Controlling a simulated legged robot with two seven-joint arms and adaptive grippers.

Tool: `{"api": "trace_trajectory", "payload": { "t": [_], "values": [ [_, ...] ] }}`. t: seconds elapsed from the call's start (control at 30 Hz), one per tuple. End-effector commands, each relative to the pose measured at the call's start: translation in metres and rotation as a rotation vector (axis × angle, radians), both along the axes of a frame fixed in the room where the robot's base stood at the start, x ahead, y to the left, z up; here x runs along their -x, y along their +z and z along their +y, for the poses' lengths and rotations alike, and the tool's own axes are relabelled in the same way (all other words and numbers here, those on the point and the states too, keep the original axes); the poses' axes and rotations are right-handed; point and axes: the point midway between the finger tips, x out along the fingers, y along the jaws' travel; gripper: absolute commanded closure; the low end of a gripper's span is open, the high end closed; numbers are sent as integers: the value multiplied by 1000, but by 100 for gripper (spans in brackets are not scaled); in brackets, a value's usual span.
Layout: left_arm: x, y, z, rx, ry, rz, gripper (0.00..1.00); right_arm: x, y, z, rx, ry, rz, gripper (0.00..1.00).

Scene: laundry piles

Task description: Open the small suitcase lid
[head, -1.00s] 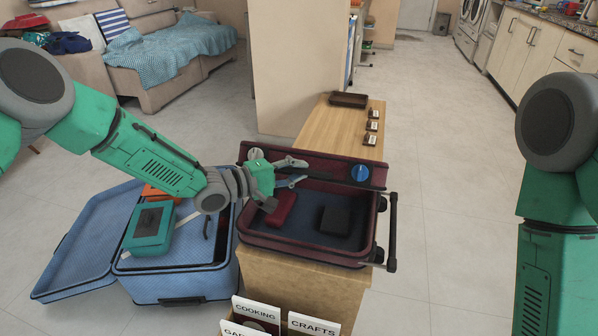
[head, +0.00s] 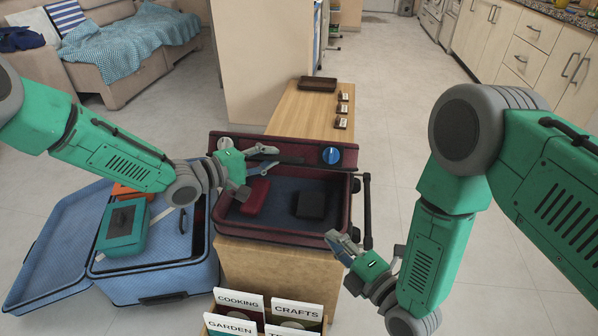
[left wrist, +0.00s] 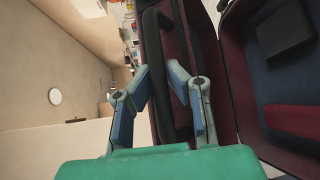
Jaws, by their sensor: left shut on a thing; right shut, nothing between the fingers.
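The small suitcase (head: 290,232) is maroon with a dark blue lining and stands on the wooden bench. Its lid (head: 310,151) is raised at the back edge, with a blue round knob (head: 331,156) on it. A red item (head: 256,197) and a black box (head: 311,205) lie inside. My left gripper (head: 266,160) is at the lid. In the left wrist view its fingers (left wrist: 168,88) are shut on the lid's dark handle (left wrist: 152,50). My right gripper (head: 340,245) is shut and empty, just off the suitcase's front right corner.
A large blue suitcase (head: 45,250) lies open on the floor at left, with a teal box (head: 122,228) in it. A dark pull handle (head: 367,210) stands at the small suitcase's right side. Labelled folders (head: 240,300) stand in front. The wooden bench (head: 295,110) extends behind.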

Motion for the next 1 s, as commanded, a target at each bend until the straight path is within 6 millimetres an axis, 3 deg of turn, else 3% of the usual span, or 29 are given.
{"api": "trace_trajectory", "payload": {
  "t": [0.2,0.47,0.87,1.0],
  "values": [
    [1,1,-3,3,-5,-1,100,-6,35,17,75,7,-313,100],
    [1,1,-3,2,-5,0,100,-20,48,29,91,-1,-386,100],
    [2,1,-3,1,-5,-1,100,-84,69,75,90,-2,-383,100],
    [2,1,-3,2,-5,-2,100,-105,77,71,93,-3,-382,100]
  ]
}}
